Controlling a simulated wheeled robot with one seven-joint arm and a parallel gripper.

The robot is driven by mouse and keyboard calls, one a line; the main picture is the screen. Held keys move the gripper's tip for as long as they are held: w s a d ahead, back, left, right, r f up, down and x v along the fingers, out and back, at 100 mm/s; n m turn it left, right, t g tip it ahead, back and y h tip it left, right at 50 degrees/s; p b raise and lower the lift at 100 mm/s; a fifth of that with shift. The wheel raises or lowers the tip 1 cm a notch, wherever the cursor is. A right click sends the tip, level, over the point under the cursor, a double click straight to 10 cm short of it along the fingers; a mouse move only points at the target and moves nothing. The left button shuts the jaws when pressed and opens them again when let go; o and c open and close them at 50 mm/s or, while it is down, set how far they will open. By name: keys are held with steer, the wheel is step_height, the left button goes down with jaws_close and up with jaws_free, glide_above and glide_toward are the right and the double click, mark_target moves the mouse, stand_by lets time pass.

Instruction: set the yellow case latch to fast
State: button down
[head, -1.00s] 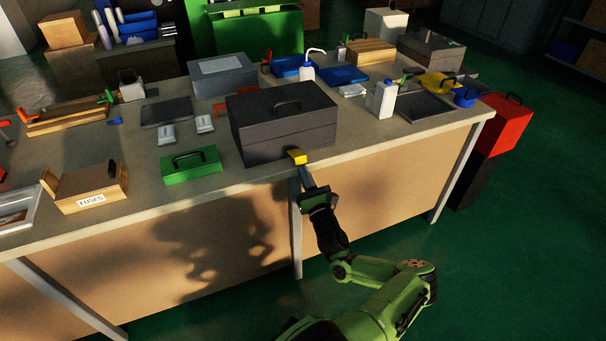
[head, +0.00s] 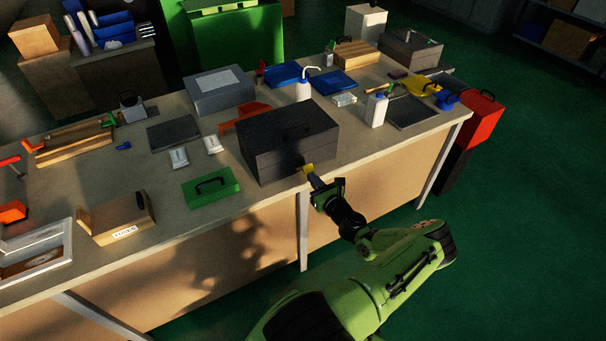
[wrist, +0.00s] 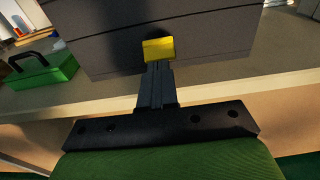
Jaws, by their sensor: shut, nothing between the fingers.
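The dark grey case (head: 290,150) stands near the front edge of the bench, its lid down and a black handle on top. A yellow latch (head: 306,168) sits low on its front face. In the wrist view the yellow latch (wrist: 159,49) is right at the tips of my gripper (wrist: 157,68). My gripper (head: 313,178) is shut, with its fingers together and nothing between them. The fingertips meet or nearly meet the latch's lower edge; I cannot tell whether they touch. The latch's setting marks cannot be read.
A green box (head: 212,188) lies left of the case, and a wooden fuses box (head: 118,218) stands further left. A white bottle (head: 377,110) stands to the right. The bench's front edge (head: 230,213) runs just below the case. The floor in front is clear.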

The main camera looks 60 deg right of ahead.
mark_target(311, 164)
steer(key=r+g+p, duration=0.1)
steer(key=p, duration=0.1)
steer(key=r+g+y+p, duration=0.1)
steer(key=r+p, duration=0.1)
steer(key=p, duration=0.1)
steer(key=w+r+g+y+p, duration=0.1)
steer(key=p, duration=0.2)
steer(key=shift+w+d+r, duration=0.1)
steer(key=shift+d+r, duration=0.2)
steer(key=shift+d, duration=0.1)
steer(key=g+p, duration=0.1)
steer(key=w+g+y+p, duration=0.1)
steer(key=p, duration=0.1)
steer(key=shift+d, duration=0.35)
steer(key=shift+r, duration=0.15)
steer(key=shift+r+p, duration=0.75)
steer(key=shift+p, duration=0.1)
steer(key=shift+f, duration=0.1)
